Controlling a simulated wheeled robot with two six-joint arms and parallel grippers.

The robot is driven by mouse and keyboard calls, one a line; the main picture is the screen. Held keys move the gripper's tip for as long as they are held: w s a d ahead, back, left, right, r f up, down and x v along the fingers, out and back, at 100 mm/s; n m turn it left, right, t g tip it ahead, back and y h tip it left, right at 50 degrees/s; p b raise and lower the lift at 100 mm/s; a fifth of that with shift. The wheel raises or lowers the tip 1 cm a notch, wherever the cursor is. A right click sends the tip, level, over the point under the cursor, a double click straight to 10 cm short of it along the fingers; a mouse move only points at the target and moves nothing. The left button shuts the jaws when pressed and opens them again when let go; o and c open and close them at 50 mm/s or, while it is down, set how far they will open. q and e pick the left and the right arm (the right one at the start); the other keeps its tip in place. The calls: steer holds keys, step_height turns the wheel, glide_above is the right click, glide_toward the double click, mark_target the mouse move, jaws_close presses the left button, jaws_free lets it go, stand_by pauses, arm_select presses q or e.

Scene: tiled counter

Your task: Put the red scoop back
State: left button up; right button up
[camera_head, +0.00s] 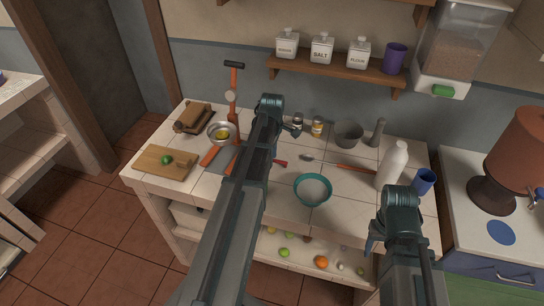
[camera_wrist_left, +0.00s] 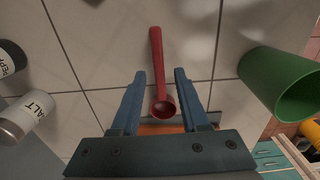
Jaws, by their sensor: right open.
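The red scoop (camera_wrist_left: 157,60) lies on the tiled counter in the left wrist view, its bowl near me and its handle pointing away. My left gripper (camera_wrist_left: 160,74) is open, one blue finger on each side of the scoop; I see no contact. In the head view my left arm hides that gripper's fingers. A small red piece (camera_head: 280,163) beside the arm appears to be the scoop's end. My right gripper (camera_head: 372,244) is open and empty at the counter's front right.
A green cup (camera_wrist_left: 283,82) stands right of the scoop in the left wrist view; salt (camera_wrist_left: 28,116) and pepper (camera_wrist_left: 10,58) shakers are at left. A teal bowl (camera_head: 313,201), white bottle (camera_head: 393,166) and blue mug (camera_head: 424,181) stand on the counter. A wall shelf (camera_head: 330,72) hangs behind.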

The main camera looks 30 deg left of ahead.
arm_select(q)
steer(key=shift+r, duration=0.1)
step_height(320, 180, up, 12)
steer(key=p, duration=1.2)
steer(key=s+d+m, duration=0.5)
steer(key=d+m, duration=0.3)
steer(key=d, duration=0.2)
steer(key=s+d+m, duration=0.6)
steer(key=d+m, duration=0.2)
steer(key=d, duration=0.2)
steer(key=s+d+m+y, duration=0.1)
steer(key=s+d+m, duration=0.4)
steer(key=d+m, duration=0.3)
steer(key=shift+s+d+r+m, duration=0.15)
steer(key=shift+s+d+m, duration=0.15)
steer(key=shift+d, duration=0.95)
